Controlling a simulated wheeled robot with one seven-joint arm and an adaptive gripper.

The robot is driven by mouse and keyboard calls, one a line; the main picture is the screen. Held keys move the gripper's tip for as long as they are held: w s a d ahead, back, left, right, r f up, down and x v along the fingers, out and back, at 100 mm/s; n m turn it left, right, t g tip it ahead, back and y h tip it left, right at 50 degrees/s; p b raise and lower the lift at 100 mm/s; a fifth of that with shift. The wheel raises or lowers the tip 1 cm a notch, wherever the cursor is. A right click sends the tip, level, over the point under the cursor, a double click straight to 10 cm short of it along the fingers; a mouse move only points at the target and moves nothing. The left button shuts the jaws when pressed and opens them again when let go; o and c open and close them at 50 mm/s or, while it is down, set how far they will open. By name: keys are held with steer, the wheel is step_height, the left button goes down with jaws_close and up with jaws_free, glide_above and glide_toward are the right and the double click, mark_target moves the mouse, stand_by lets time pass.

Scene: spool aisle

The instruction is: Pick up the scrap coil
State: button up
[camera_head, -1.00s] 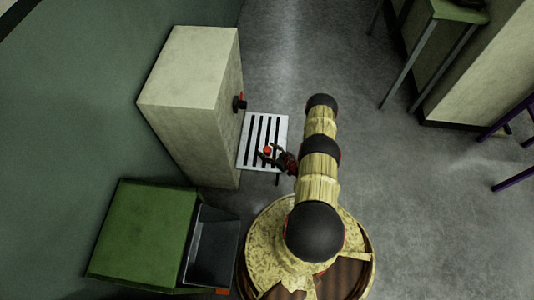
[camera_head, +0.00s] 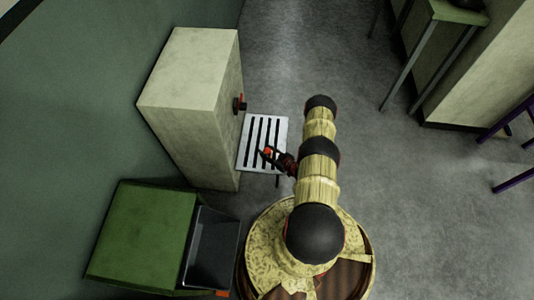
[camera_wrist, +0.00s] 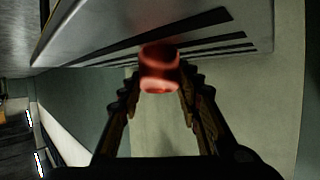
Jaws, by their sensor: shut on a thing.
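The scrap coil is a small red-orange roll (camera_wrist: 160,72). In the wrist view it sits between the fingertips of my gripper (camera_wrist: 158,88), which is shut on it. In the head view the coil (camera_head: 267,151) shows as a small red spot at the tips of my gripper (camera_head: 268,154), over the white slatted grate (camera_head: 282,127). The grate also shows in the wrist view (camera_wrist: 100,42), right behind the coil. I cannot tell whether the coil still touches the grate.
A pale cabinet (camera_head: 190,75) with a red and black knob (camera_head: 240,103) stands left of the grate. A green box (camera_head: 140,235) with a dark tray (camera_head: 212,245) is at lower left. A green-topped table (camera_head: 455,12) stands at upper right.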

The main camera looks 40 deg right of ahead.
steer(key=shift+c, duration=1.2)
